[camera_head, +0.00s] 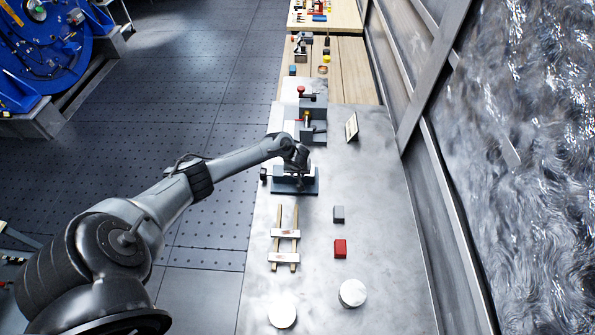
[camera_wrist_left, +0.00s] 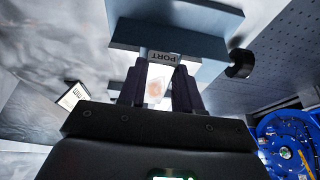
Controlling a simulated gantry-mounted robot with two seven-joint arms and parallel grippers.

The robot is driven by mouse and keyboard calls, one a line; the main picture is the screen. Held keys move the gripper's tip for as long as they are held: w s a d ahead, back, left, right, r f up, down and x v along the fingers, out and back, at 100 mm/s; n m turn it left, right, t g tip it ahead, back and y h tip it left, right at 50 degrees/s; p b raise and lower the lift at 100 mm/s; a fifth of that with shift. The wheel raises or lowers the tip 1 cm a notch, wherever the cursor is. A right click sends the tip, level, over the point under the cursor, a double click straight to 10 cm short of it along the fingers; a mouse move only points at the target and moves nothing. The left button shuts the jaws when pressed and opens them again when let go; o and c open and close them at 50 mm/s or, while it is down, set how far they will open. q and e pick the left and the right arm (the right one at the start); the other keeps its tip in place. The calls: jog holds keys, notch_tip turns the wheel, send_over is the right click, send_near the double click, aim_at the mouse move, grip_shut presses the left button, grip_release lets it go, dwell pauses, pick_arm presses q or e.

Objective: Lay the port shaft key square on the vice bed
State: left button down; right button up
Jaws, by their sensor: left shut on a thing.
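My left gripper (camera_head: 300,172) is at the vice (camera_head: 295,186), a blue-grey block on a dark base. In the left wrist view the gripper (camera_wrist_left: 160,84) is shut on a pale piece with an orange-brown mark (camera_wrist_left: 157,88), which I take to be the port shaft key. A grey plate reading PORT (camera_wrist_left: 163,57) shows just beyond the fingertips, against the vice's dark jaw (camera_wrist_left: 168,39). I cannot tell whether the plate belongs to the key or the vice, or whether the key touches the bed. My right gripper is not in view.
Two pale bars (camera_head: 285,233) with red marks lie across wooden rails (camera_head: 279,247) on the metal bench (camera_head: 385,250). A small sign (camera_head: 351,127) stands behind the vice to the right.

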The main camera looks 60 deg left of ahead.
pick_arm(q)
jog(key=shift+r, duration=0.1)
dwell(0.3)
jog(key=shift+p, duration=0.4)
dwell(0.4)
jog(key=shift+p, duration=0.35)
jog(key=shift+f+b, duration=0.3)
jog(key=shift+f, duration=0.15)
dwell(0.8)
jog(key=shift+f+b, duration=0.5)
jog(key=shift+f, duration=0.3)
dwell(0.5)
